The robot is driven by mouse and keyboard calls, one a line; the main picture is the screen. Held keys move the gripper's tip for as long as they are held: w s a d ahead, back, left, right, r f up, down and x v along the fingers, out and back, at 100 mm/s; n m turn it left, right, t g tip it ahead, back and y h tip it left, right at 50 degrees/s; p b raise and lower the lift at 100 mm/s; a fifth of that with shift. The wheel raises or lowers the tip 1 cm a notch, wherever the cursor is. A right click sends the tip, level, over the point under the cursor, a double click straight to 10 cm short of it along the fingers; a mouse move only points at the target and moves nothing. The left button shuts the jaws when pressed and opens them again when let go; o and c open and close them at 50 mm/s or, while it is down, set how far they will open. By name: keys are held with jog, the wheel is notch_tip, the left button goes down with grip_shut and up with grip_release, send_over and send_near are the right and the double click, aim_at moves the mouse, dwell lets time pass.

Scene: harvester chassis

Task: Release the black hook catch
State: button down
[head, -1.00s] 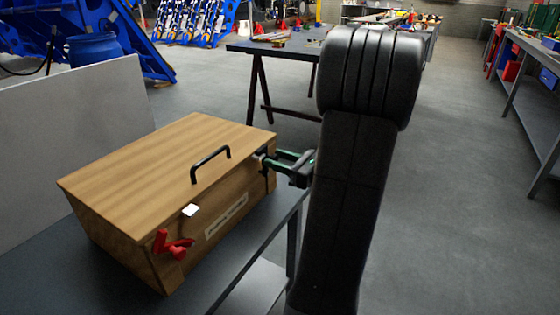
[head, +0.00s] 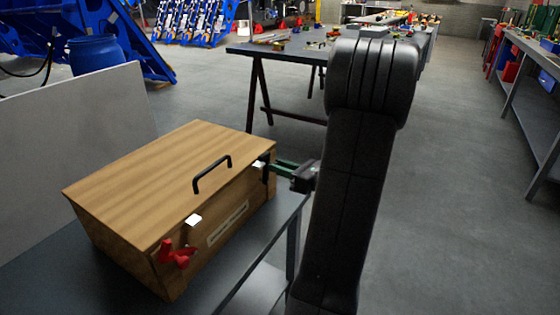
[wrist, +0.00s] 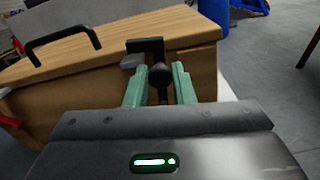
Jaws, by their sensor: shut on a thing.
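A wooden box (head: 150,185) with a closed lid and a black bar handle (head: 212,172) stands on a dark bench. The black hook catch (wrist: 148,46) is at the box's right front end, its bent upper arm against the lid's edge beside a small grey tab (wrist: 132,61). My gripper (wrist: 158,70) is shut on the catch's round black knob (wrist: 160,76), with one green finger on each side. In the head view my gripper (head: 274,166) reaches the box's right end from the right, and the hook is mostly too small to make out. A red catch (head: 177,254) sits at the left front corner.
A grey panel (head: 75,135) stands behind the box. A trestle table (head: 290,50) is farther back. Open floor lies right of my arm.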

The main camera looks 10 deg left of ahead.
jog(key=shift+w+d+f+m+p, duration=0.25)
jog(key=shift+w+f+m+p, duration=0.25)
jog(key=shift+m+p, duration=1.35)
jog(key=shift+w+d+f+m+p, duration=0.3)
jog(key=shift+w+m+p, duration=0.75)
jog(key=shift+p, duration=1.45)
jog(key=shift+w+d+f+m+p, duration=0.2)
jog(key=shift+w+f+m+p, duration=0.15)
jog(key=shift+m+p, duration=1.65)
jog(key=shift+f, duration=0.15)
jog(key=c, duration=1.3)
grip_release()
jog(key=shift+d, duration=0.1)
